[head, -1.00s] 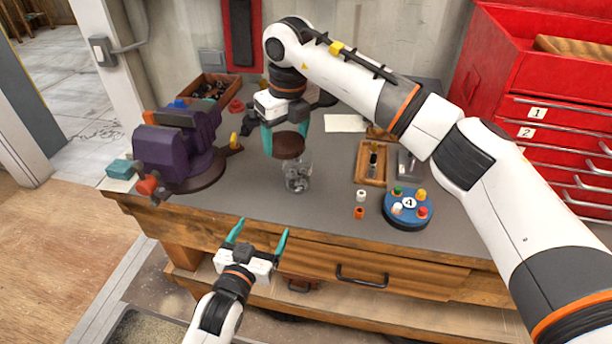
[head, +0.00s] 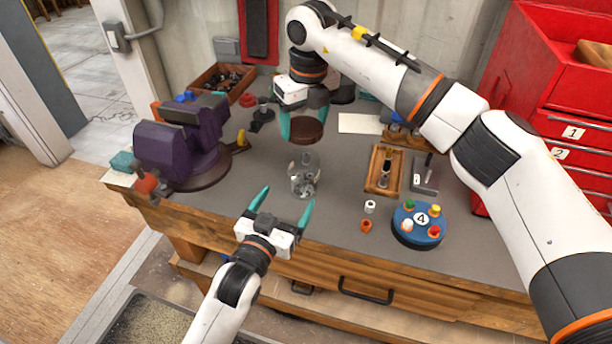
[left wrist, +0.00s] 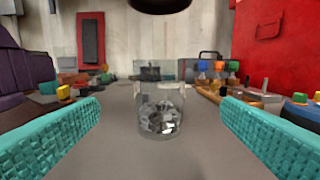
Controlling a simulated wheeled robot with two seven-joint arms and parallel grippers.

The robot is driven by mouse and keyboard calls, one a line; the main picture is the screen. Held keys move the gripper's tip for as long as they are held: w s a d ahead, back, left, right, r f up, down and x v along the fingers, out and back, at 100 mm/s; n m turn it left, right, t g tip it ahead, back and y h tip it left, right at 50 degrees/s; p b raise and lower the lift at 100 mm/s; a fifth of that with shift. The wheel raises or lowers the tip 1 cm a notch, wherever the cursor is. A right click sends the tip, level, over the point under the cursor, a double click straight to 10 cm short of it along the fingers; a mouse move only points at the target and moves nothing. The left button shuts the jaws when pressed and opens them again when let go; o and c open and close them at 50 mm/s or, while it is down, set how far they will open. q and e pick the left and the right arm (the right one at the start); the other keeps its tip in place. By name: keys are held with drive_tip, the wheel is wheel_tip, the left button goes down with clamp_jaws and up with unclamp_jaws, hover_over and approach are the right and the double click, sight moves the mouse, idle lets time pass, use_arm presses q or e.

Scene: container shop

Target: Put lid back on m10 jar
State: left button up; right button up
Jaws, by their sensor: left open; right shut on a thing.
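The clear jar (head: 304,178) stands upright on the grey workbench with grey metal pieces in its lower part. In the left wrist view the jar (left wrist: 160,112) is centred beyond the fingertips, its top open. My right gripper (head: 304,122) is shut on the dark brown round lid (head: 306,132) and holds it above the jar, apart from it. The lid's underside (left wrist: 160,4) shows at the top of the left wrist view. My left gripper (head: 284,207) is open and empty, on the near side of the jar, its teal fingers pointing toward it.
A purple vise (head: 180,145) stands at the left. At the right are a wooden tray (head: 384,170), a blue round holder (head: 418,226) marked 4, and small white (head: 370,206) and orange (head: 366,226) pieces. A red drawer cabinet (head: 560,110) stands far right. Bench around the jar is clear.

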sight(304, 151)
drive_tip(key=shift+s+a, duration=0.1)
drive_tip(key=shift+s, duration=0.1)
use_arm(q)
drive_tip(key=x, duration=1.2)
use_arm(e)
drive_tip(key=shift+w, duration=0.15)
use_arm(q)
drive_tip(key=c, duration=1.5)
use_arm(e)
drive_tip(key=shift+f, duration=2.5)
drive_tip(key=shift+f, duration=0.9)
drive_tip(key=shift+f, duration=0.5)
